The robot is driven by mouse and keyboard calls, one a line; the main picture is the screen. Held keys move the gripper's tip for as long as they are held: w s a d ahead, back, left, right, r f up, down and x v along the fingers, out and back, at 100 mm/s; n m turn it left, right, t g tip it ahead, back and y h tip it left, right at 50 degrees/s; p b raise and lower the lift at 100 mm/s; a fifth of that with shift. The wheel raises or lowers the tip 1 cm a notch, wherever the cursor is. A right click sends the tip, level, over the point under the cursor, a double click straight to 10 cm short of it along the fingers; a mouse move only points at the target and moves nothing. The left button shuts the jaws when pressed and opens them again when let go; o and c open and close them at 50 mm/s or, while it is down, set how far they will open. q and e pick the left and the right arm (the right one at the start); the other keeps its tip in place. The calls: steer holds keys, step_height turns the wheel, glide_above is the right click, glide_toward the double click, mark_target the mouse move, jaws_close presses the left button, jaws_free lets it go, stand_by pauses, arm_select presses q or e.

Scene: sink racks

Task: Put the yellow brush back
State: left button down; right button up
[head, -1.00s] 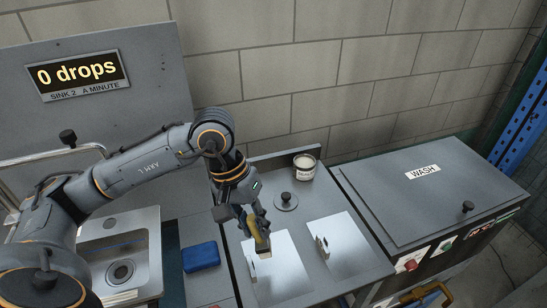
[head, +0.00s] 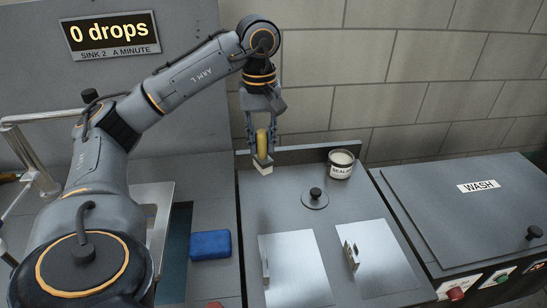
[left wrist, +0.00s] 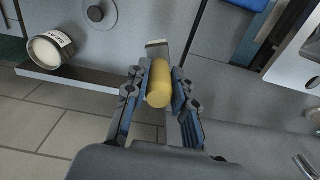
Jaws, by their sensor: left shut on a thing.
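My left gripper (head: 262,150) is shut on the yellow brush (head: 262,143) and holds it upright, in front of the back wall and over the rear edge of the grey counter. The brush has a yellow handle and a pale lower end. In the left wrist view the yellow handle (left wrist: 159,84) sits between the two fingers (left wrist: 155,95), with a pale flat end beyond it. Whether the brush touches the counter cannot be told. My right gripper is not in view.
A jar labelled SEALANT or similar (head: 341,168) stands at the counter's back right. A round lid with a black knob (head: 315,200) and two pale plates (head: 296,272) lie on the counter. A blue sponge (head: 210,244) is left. The grey WASH unit (head: 450,215) stands right.

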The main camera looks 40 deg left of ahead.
arm_select(q)
steer(key=w+a+f+p, duration=0.1)
steer(key=w+f, duration=0.1)
steer(key=f, duration=0.1)
steer(key=w+a+f, duration=0.1)
steer(key=w+f, duration=0.2)
steer(key=w+a+f+p, duration=0.1)
steer(key=w+f, duration=0.1)
steer(key=f, duration=0.2)
steer(key=shift+w+a+p, duration=0.25)
steer(key=shift+w+p, duration=0.05)
steer(key=shift+p, duration=0.05)
steer(key=shift+f, duration=0.2)
steer(key=c, duration=1.1)
jaws_free()
steer(key=shift+f, duration=0.15)
